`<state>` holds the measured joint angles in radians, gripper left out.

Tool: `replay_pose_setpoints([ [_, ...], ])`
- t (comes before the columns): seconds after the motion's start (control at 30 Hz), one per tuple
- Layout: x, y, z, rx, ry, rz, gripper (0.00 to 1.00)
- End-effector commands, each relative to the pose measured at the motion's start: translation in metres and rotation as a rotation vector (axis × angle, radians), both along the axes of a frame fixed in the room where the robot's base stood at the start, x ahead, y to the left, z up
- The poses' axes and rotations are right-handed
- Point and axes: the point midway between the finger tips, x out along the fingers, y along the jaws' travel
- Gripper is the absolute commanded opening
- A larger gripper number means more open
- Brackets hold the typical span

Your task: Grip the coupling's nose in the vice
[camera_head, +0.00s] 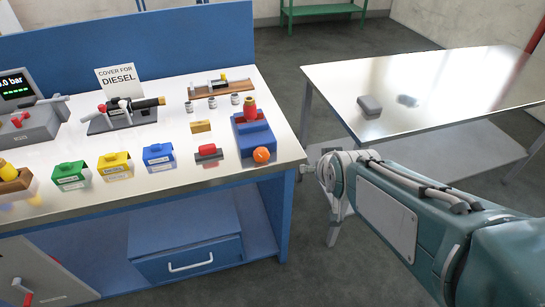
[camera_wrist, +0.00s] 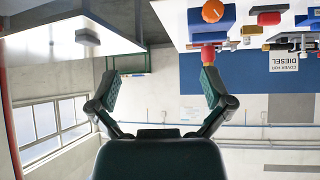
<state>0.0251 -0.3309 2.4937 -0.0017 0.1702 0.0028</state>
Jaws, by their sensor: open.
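The blue vice (camera_head: 254,137) stands at the right end of the workbench, with an orange ball knob (camera_head: 261,155) at its front. A red part (camera_head: 249,108), which may be the coupling, stands upright at the vice's far end; whether it is clamped, I cannot tell. The wrist view is upside down and shows the red part (camera_wrist: 208,53) near the right fingertip in the picture, with the orange knob (camera_wrist: 212,11) above it. My gripper (camera_wrist: 160,75) is open, with nothing between its fingers. It is not visible in the head view.
Green, yellow and blue boxes (camera_head: 158,155) line the bench front. A small red-topped block (camera_head: 208,153) and a yellow block (camera_head: 201,126) lie left of the vice. Behind are a black fixture (camera_head: 122,118) and a DIESEL sign (camera_head: 117,78). A steel table (camera_head: 440,90) with a grey block (camera_head: 370,105) stands right.

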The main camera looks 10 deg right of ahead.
Motion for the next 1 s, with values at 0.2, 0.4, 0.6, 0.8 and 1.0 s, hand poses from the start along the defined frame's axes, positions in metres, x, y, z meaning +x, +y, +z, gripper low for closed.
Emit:
replay_pose_setpoints([
  [0.2,0.057,0.02,-0.037,0.023,-0.154,0.031,1.0],
  [0.4,0.093,0.04,-0.069,0.051,-0.308,0.058,1.0],
  [0.6,0.111,0.062,-0.103,0.088,-0.459,0.087,1.0],
  [0.8,0.112,0.082,-0.136,0.131,-0.61,0.117,1.0],
  [1.0,0.102,0.094,-0.154,0.165,-0.723,0.14,1.0],
])
